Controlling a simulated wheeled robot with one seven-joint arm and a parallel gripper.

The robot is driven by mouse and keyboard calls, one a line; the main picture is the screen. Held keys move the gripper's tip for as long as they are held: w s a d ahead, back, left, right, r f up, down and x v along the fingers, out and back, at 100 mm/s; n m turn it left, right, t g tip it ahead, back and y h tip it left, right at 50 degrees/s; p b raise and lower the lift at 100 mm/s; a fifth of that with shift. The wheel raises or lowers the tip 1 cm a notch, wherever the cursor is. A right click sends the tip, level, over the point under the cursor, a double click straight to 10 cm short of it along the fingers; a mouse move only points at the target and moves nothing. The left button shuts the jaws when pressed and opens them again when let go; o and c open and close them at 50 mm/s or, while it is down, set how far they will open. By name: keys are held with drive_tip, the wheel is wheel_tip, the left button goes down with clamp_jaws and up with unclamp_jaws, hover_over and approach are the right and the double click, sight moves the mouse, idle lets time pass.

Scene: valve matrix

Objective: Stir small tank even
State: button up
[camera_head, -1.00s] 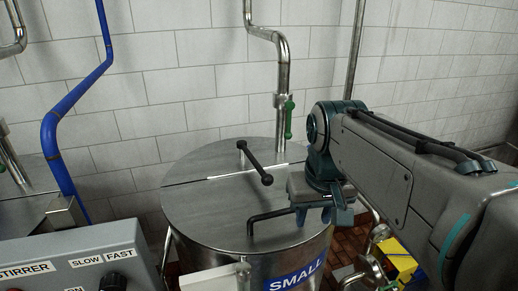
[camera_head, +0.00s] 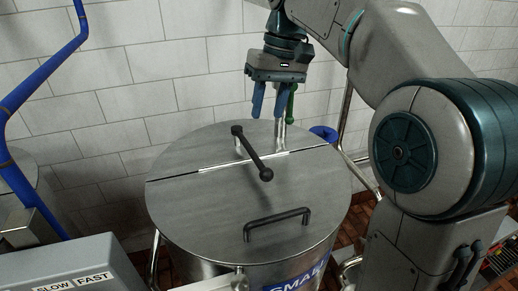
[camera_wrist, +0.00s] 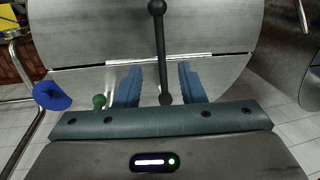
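The small tank (camera_head: 190,215) has a round steel lid, shut, with a hinge line across it and a "SMALL" label on its front. A black stirring bar with ball ends (camera_head: 252,153) lies slanted above the lid, and it also shows in the wrist view (camera_wrist: 159,55). A black lid handle (camera_head: 277,222) sits on the front half. My gripper (camera_head: 270,103) points down above the back of the tank, with its blue fingers apart and nothing between them. In the wrist view my gripper (camera_wrist: 158,85) has the bar's near end showing between its fingers, seemingly below them.
A grey control box (camera_head: 75,268) with SLOW and FAST labels stands at the lower left. A pipe with a green handle (camera_head: 291,103) rises just behind my fingers. A blue valve wheel (camera_head: 324,133) is right of it. A blue pipe (camera_head: 20,120) runs along the left wall.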

sight(257, 157)
drive_tip(key=f, duration=0.3)
drive_tip(key=a+f, duration=0.1)
drive_tip(key=f, duration=0.3)
drive_tip(key=a+f, duration=0.1)
drive_tip(key=f, duration=0.3)
drive_tip(key=shift+s, duration=0.35)
clamp_jaws()
